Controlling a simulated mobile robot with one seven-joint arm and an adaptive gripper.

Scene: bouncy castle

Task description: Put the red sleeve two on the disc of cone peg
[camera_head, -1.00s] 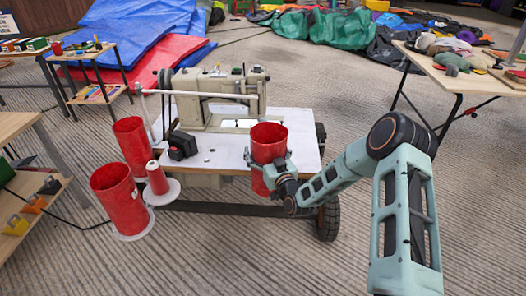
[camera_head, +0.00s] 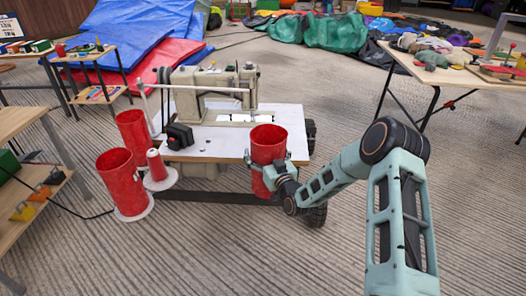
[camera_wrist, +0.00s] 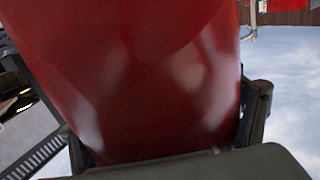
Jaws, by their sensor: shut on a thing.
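A red sleeve (camera_head: 268,143), an open-topped tube, is held upright in my gripper (camera_head: 267,163) by the front edge of the sewing table. It fills much of the wrist view (camera_wrist: 140,70), with a finger at each side. To the left, a red cone (camera_head: 156,166) stands on a white disc (camera_head: 167,183). A second red sleeve (camera_head: 122,183) stands on another white disc (camera_head: 147,212) in front and to the left of the cone. A third red sleeve (camera_head: 132,135) stands behind them; its base is hidden.
A sewing machine (camera_head: 222,95) and a black box (camera_head: 180,136) are on the white tabletop (camera_head: 226,150). The tabletop's front edge is right behind the held sleeve. A wooden shelf (camera_head: 30,130) is at far left. The floor in front is clear.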

